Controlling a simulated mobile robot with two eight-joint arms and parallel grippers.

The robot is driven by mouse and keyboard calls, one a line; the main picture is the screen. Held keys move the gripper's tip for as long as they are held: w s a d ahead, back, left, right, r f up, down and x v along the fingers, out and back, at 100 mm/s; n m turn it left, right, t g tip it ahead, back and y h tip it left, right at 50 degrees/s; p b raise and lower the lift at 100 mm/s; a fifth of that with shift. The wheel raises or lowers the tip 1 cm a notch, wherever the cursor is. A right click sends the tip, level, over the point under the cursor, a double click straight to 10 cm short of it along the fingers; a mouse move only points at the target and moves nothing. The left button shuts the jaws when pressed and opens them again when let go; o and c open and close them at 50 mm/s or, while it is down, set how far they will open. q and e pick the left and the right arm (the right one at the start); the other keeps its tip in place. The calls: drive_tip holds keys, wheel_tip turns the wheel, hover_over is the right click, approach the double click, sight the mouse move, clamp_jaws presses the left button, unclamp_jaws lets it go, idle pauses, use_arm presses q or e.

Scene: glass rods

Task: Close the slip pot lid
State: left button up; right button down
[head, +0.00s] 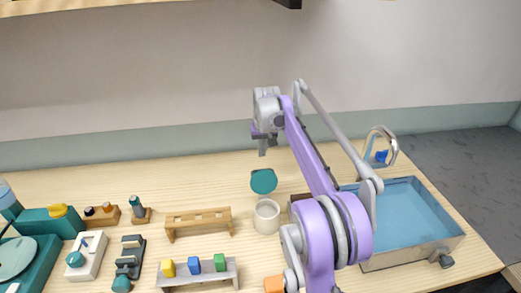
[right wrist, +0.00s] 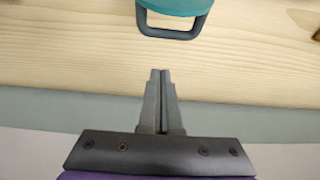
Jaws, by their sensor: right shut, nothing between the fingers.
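The slip pot (head: 267,217) is a white cup on the wooden table, with its open mouth showing. Its teal lid (head: 263,181) stands tipped up at the pot's back side. In the right wrist view the lid (right wrist: 178,5) shows at the top edge, with a dark loop handle (right wrist: 174,27) on it. My right gripper (head: 262,152) is above and behind the lid, pointing down. It is shut and empty, and its fingertips (right wrist: 160,72) are apart from the handle. The left gripper is not in view.
A wooden rack (head: 199,220) stands left of the pot. A grey rack (head: 199,275) with coloured blocks is in front. A blue-lined basin (head: 405,208) lies to the right, partly behind my right arm. The table behind the wooden rack is clear.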

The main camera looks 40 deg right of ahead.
sight(263, 179)
drive_tip(key=f, duration=0.1)
drive_tip(key=s+f, duration=0.1)
drive_tip(key=f, duration=0.1)
drive_tip(key=a+f, duration=0.1)
drive_tip(key=shift+s+f, duration=0.3)
drive_tip(key=shift+f, duration=0.05)
